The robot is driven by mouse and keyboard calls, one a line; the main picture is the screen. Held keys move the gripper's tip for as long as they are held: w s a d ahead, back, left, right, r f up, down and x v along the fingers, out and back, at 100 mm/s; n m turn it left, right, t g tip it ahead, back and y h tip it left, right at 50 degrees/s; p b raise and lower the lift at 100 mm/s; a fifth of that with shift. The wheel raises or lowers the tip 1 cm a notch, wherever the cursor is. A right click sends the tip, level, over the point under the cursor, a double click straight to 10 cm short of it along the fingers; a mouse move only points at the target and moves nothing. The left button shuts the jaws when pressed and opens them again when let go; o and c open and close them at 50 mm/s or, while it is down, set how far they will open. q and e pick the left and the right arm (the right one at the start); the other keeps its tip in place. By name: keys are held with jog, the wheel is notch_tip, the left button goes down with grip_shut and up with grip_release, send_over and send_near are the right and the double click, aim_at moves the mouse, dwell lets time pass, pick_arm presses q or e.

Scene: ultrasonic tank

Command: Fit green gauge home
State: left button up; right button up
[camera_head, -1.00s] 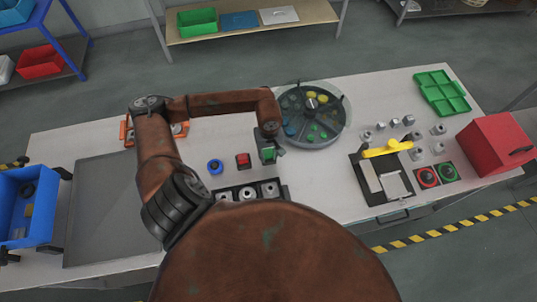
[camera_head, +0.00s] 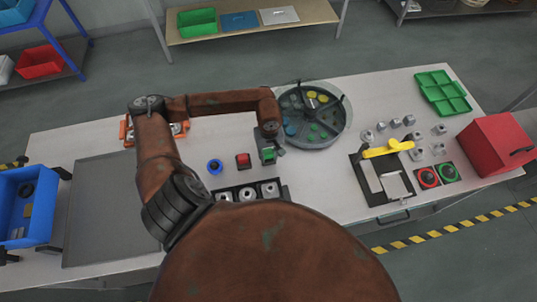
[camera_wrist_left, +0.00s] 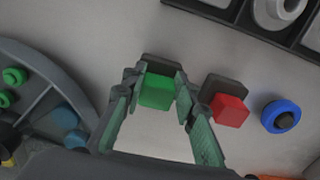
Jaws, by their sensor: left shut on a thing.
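The green gauge (camera_head: 268,154) is a small green block on the table, left of the round carousel. In the left wrist view the green gauge (camera_wrist_left: 157,92) sits between the two fingertips, with a dark square piece at its far side. My left gripper (camera_head: 269,147) points down over it and is shut on it; the wrist view shows the fingers (camera_wrist_left: 158,95) on both its sides. I cannot tell whether its underside touches the table. A red block (camera_head: 243,160) and a blue round piece (camera_head: 215,167) stand to its left. My right gripper is out of view.
A dark fixture (camera_head: 233,189) with several pale ring-shaped seats lies in front, partly hidden by my body. The round carousel (camera_head: 340,131) with colored pieces stands close on the right. A grey mat (camera_head: 110,215) and a blue bin (camera_head: 25,203) are at left.

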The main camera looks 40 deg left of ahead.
pick_arm(q)
jog(key=o, duration=1.2)
jog(key=shift+o, duration=0.2)
notch_tip(320, 180, up, 12)
jog(key=shift+s, duration=0.1)
